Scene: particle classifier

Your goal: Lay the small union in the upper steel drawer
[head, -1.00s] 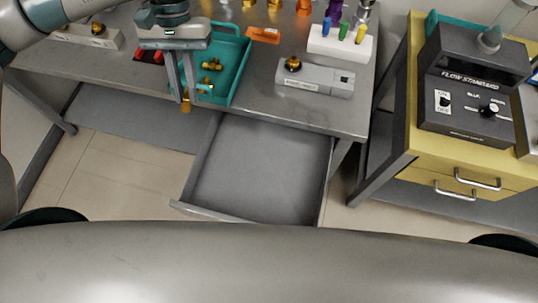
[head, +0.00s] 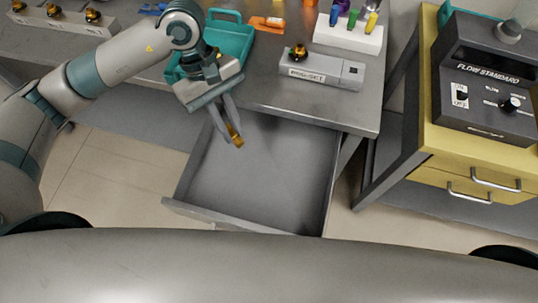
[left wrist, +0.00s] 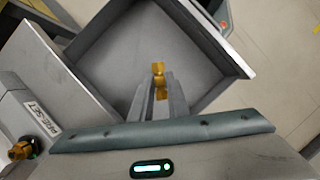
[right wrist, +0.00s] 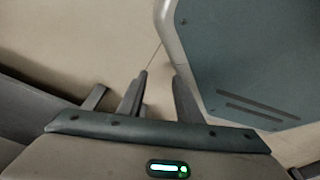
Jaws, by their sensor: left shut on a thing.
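The small union (head: 235,135) is a small brass fitting. It also shows between the fingertips in the left wrist view (left wrist: 158,80). My left gripper (head: 231,128) is shut on it and holds it above the back left part of the upper steel drawer (head: 270,180). The drawer is pulled out under the grey bench, and its inside looks empty. The drawer also shows in the left wrist view (left wrist: 118,52). My right gripper (right wrist: 158,88) shows only in the right wrist view, open and empty over the floor.
A teal tray (head: 238,42) on the bench is partly hidden by my left arm. A grey pre-set block (head: 325,72) with a brass knob stands to its right. A white holder (head: 348,36) with coloured pieces is behind. A yellow cabinet (head: 440,150) stands at the right.

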